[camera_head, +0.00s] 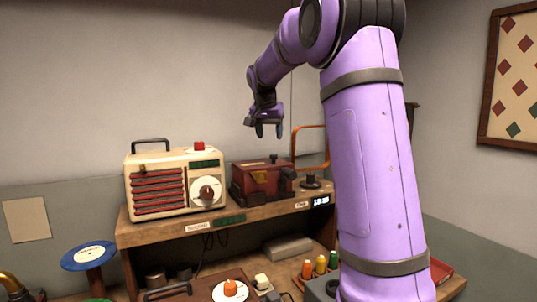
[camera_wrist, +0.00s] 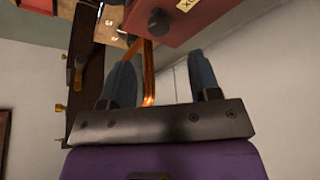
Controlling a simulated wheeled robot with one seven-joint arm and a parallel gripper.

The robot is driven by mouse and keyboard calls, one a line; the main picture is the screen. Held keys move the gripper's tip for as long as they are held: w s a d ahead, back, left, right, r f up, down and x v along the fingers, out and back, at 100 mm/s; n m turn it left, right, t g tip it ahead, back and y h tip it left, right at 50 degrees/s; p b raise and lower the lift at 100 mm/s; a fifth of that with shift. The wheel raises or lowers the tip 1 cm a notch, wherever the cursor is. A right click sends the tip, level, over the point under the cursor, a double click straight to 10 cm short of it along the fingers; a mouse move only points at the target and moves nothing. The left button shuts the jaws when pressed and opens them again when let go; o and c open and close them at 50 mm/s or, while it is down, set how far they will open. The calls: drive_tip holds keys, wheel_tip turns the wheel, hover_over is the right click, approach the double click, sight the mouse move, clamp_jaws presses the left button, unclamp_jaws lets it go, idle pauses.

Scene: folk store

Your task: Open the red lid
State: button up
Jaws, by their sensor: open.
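A dark red box (camera_head: 255,168) with a yellow label on its front stands on the upper shelf, right of the cream radio. Its red top looks shut, with a small dark knob at the back edge. My gripper (camera_head: 268,131) hangs in the air above the box, apart from it, fingers pointing down. In the wrist view my gripper (camera_wrist: 161,68) has its two dark fingers spread wide with nothing between them. A red surface (camera_wrist: 190,15) with a dark round knob and part of a yellow label shows beyond the fingertips; I cannot tell whether it is the lid.
The cream radio (camera_head: 150,190) with a red button on top stands left of the box. An orange bent pipe (camera_head: 324,145) rises behind the shelf at right and shows between the fingers in the wrist view (camera_wrist: 148,80). Several small bottles stand on the lower bench.

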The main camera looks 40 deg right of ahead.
sight(273, 155)
drive_tip(key=x, duration=0.8)
drive_tip(key=shift+s+d, duration=0.1)
clamp_jaws()
